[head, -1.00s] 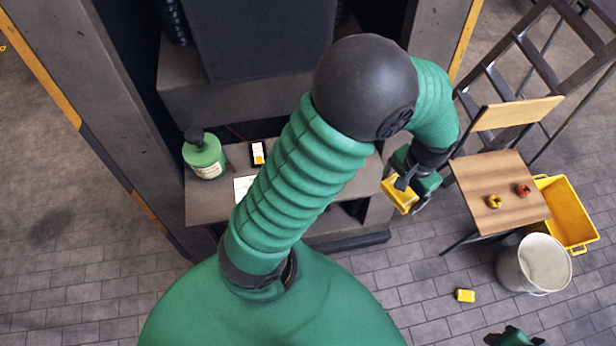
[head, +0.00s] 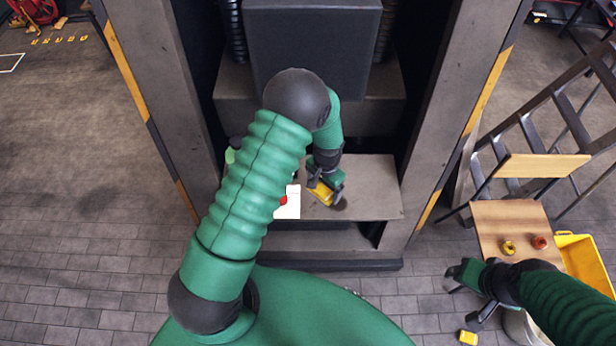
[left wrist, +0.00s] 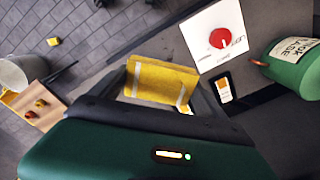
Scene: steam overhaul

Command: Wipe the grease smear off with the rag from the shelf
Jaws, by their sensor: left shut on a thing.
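The yellow rag (head: 319,193) is in my left gripper (head: 322,188), whose fingers are shut on it. The rag is at the middle of the grey shelf (head: 375,188), close to a dark grease smear (head: 339,204) on its surface. I cannot tell whether the rag touches the shelf. In the left wrist view the rag (left wrist: 163,80) shows as a folded yellow piece between the fingers, and I cannot make out the smear there. My right gripper (head: 467,294) is at the lower right, away from the shelf, empty with its fingers apart.
On the shelf are a white card with a red spot (head: 288,204), a green bottle (left wrist: 296,72) and a small dark device (left wrist: 224,90). Dark posts flank the shelf. A small wooden table (head: 497,222), yellow crate (head: 600,282) and ladder stand right. The shelf's right part is clear.

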